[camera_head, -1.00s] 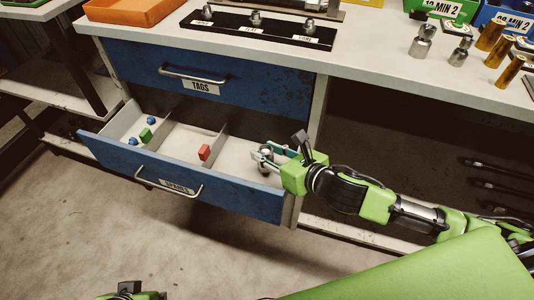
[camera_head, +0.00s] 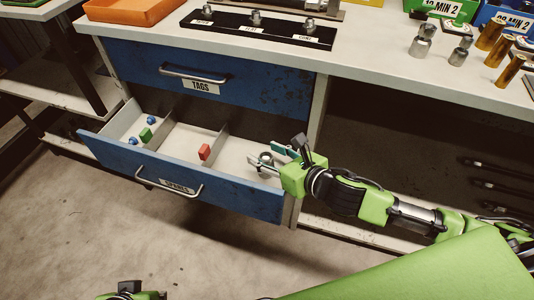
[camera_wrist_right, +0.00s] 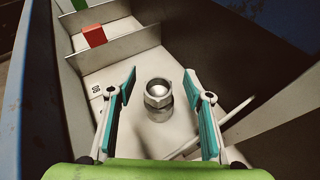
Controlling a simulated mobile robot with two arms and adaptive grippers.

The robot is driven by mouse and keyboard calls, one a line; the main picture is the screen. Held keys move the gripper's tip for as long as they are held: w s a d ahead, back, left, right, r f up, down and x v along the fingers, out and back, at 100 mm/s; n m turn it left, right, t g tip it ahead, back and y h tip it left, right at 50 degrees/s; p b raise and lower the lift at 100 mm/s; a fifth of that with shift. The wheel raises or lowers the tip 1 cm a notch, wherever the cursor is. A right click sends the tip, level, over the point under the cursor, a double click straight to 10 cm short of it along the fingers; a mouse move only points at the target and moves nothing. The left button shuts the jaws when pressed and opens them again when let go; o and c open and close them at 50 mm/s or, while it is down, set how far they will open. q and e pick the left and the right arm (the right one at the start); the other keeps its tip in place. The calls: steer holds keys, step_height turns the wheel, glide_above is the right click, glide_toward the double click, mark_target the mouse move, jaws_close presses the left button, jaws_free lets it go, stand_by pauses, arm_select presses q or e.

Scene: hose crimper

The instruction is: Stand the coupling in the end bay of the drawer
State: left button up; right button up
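The coupling (camera_wrist_right: 158,100), a silver metal fitting with a hex collar, stands upright on the floor of the drawer's right-hand end bay in the right wrist view. It shows partly in the head view (camera_head: 267,157), beside my fingers. My right gripper (camera_wrist_right: 160,92) is open, one teal-padded finger on each side of the coupling, with visible gaps to both. In the head view my right gripper (camera_head: 273,156) reaches into the end bay of the open blue drawer (camera_head: 225,191). Only a piece of my left gripper (camera_head: 130,290) shows at the bottom edge; its fingers are hidden.
A red block (camera_head: 204,152) lies in the middle bay; a green block (camera_head: 146,135) and blue pieces lie in the left bay. The TAGS drawer (camera_head: 225,82) above is shut. Metal fittings (camera_head: 421,42) and a black rack (camera_head: 262,28) stand on the worktop.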

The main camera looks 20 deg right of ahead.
steer(key=shift+r, duration=0.35)
steer(key=shift+p+v, duration=0.75)
steer(key=shift+v, duration=5.35)
steer(key=s+d+f+m+g+h, duration=0.1)
steer(key=d+f+m+h, duration=0.15)
steer(key=m, duration=0.75)
steer(key=d+f+m+h, duration=0.2)
steer(key=f+m+h, duration=0.1)
steer(key=m, duration=0.7)
steer(key=s+a+f+m+g, duration=0.2)
steer(key=s+f+m+g, duration=0.5)
steer(key=s+m, duration=0.7)
step_height(320, 180, down, 3)
steer(key=m, duration=0.4)
steer(key=shift+r, duration=0.25)
